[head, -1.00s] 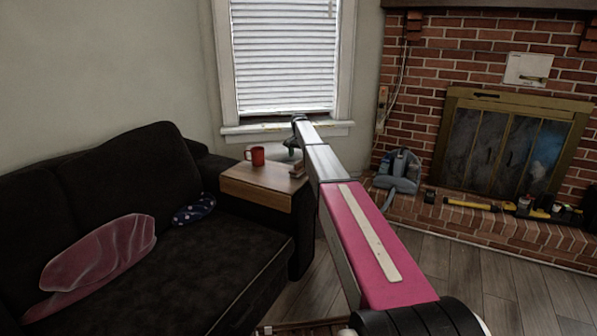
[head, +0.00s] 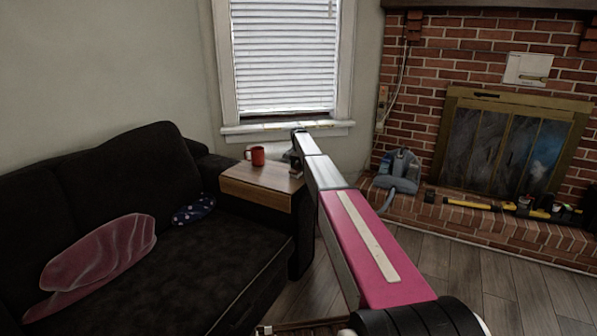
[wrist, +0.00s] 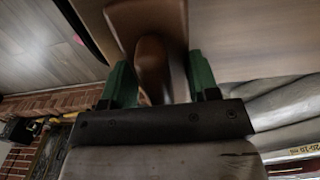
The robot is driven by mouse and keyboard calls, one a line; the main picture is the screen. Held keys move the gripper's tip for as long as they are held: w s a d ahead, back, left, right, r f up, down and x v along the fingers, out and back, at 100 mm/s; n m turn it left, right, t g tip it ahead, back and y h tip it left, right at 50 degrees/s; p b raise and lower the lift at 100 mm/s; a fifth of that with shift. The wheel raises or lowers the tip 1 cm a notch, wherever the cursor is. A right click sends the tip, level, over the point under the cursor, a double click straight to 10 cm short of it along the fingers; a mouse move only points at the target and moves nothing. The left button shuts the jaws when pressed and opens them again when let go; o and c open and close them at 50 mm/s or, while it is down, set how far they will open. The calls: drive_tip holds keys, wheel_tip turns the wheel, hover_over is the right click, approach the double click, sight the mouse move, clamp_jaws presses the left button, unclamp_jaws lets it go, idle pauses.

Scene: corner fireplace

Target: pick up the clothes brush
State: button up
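The brown wooden clothes brush (wrist: 152,66) shows in the wrist view, its narrow part between the two green fingers of my gripper (wrist: 161,82). The fingers are apart, with a gap visible on the right side of the brush; whether the left finger touches it I cannot tell. In the head view the brush (head: 296,174) is a small shape at the right edge of the wooden side table (head: 255,187). My gripper (head: 291,157) is just at that spot, mostly hidden by my arm.
A red mug (head: 256,155) stands on the side table, left of my gripper. A dark sofa (head: 190,265) with a pink cushion (head: 100,258) is at the left. The window sill (head: 265,130) is behind the table. A brick fireplace (head: 455,50) is at the right.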

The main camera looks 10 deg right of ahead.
drive_tip(key=shift+c, duration=0.4)
drive_tip(key=shift+r, duration=0.5)
drive_tip(key=r, duration=0.2)
drive_tip(key=a+r, duration=0.1)
drive_tip(key=shift+s+a+r, duration=0.1)
drive_tip(key=shift+s+r, duration=0.3)
drive_tip(key=s+a+r, duration=0.5)
drive_tip(key=a+r, duration=0.1)
drive_tip(key=a, duration=0.3)
drive_tip(key=shift+s+r, duration=0.1)
